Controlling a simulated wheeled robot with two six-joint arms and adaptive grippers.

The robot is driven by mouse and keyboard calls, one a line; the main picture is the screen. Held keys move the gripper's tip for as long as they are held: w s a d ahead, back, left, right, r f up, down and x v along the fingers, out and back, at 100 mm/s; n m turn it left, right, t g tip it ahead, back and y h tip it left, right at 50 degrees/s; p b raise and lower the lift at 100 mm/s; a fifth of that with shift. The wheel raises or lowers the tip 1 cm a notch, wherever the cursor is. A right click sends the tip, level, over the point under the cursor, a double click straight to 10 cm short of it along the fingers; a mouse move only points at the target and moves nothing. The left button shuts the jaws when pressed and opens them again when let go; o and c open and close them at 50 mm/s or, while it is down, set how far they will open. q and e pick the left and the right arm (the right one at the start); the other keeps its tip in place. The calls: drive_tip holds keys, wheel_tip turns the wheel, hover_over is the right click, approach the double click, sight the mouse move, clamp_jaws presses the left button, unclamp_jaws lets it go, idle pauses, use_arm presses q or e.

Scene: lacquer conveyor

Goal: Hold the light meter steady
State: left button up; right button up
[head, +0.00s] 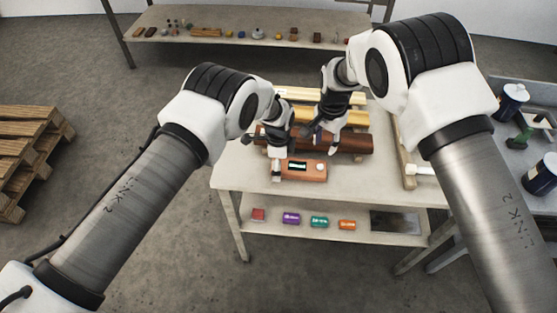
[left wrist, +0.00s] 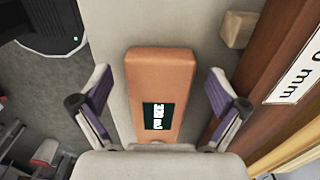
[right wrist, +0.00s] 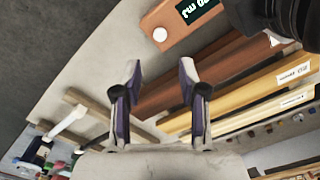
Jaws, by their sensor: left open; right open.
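The light meter (head: 313,171) is an orange-brown box with a small dark display and a pale round knob. It lies on the pale table near its front edge. In the left wrist view the meter (left wrist: 160,68) lies between the spread fingers of my left gripper (left wrist: 158,95), with a gap on each side. In the head view my left gripper (head: 277,166) is at the meter's left end. My right gripper (head: 322,142) is open and empty, behind the meter. In the right wrist view the meter (right wrist: 172,24) is partly cut off at the top, beyond the open fingers.
Brown and yellow wooden beams (head: 352,142) lie behind the meter. A lower shelf (head: 262,228) holds several small coloured boxes. A side cart with dark cans (head: 510,101) stands right, a pallet (head: 30,140) left, and a bench with small items (head: 180,47) at the back.

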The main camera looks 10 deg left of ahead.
use_arm(q)
drive_tip(key=c, duration=1.4)
use_arm(e)
clamp_jaws()
